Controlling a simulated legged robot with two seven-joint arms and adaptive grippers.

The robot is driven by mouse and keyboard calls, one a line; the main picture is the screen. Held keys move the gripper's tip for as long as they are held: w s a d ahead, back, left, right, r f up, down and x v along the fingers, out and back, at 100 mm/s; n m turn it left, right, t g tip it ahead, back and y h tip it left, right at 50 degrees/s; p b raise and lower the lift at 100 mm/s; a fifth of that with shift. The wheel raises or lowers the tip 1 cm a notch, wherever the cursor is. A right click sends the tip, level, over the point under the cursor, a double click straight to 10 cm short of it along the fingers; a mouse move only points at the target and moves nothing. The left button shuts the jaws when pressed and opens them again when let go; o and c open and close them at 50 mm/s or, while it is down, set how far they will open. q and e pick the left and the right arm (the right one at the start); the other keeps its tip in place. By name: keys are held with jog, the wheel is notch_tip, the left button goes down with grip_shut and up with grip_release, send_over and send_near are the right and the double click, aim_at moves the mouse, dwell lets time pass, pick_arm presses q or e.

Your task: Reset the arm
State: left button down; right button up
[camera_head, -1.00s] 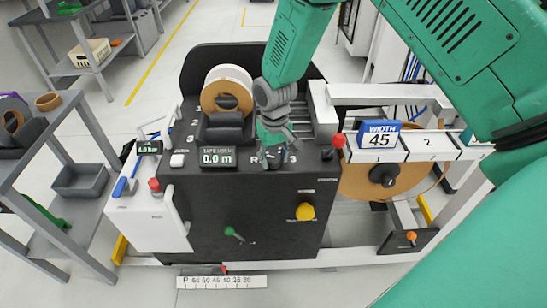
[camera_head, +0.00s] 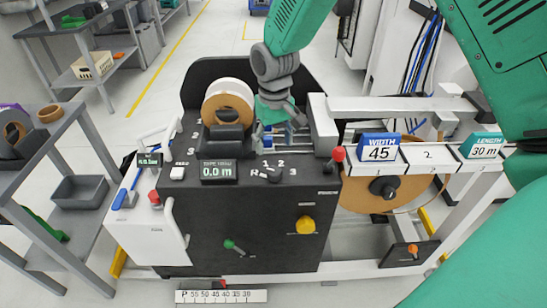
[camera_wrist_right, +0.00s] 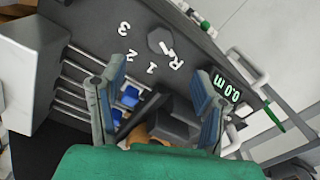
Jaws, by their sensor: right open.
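My right arm comes in from the top right in the head view. Its gripper (camera_head: 285,125) hangs over the back of the black machine (camera_head: 255,225), behind the selector knob (camera_head: 274,175) and right of the tape roll (camera_head: 228,104). In the right wrist view the two grey fingers (camera_wrist_right: 155,100) stand wide apart with nothing held between them. The knob (camera_wrist_right: 160,42), marked R, 1, 2 and 3, lies beyond the fingertips and apart from them. The fingertips are partly hidden in the head view. My left gripper is out of view.
The tape display (camera_head: 218,170) reads 0.0 m. A WIDTH 45 sign (camera_head: 379,149) and a LENGTH 30 m sign (camera_head: 482,146) stand on the right rail. A grey shelf (camera_head: 60,160) stands left.

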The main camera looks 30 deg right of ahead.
jog(key=shift+r, duration=0.95)
jog(key=shift+f, duration=0.1)
jog(key=s+f, duration=0.1)
jog(key=f, duration=0.1)
jog(key=s+a+f, duration=0.1)
jog(key=s+f, duration=0.1)
jog(key=f, duration=0.1)
jog(key=s+f, duration=0.1)
jog(key=f, duration=0.2)
jog(key=shift+s+a+f+b, duration=0.15)
jog(key=shift+s+f+b, duration=0.15)
jog(key=shift+s, duration=0.1)
jog(key=s+a+f+n+b, duration=0.1)
jog(key=s+f, duration=0.6)
jog(key=s, duration=0.5)
jog(key=s+f+n, duration=0.1)
jog(key=s+f, duration=0.7)
jog(key=s, duration=0.5)
jog(key=shift+a+f+t+b, duration=0.15)
jog(key=shift+a+t+b, duration=0.15)
jog(key=shift+a+b, duration=0.05)
jog(key=shift+c, duration=0.4)
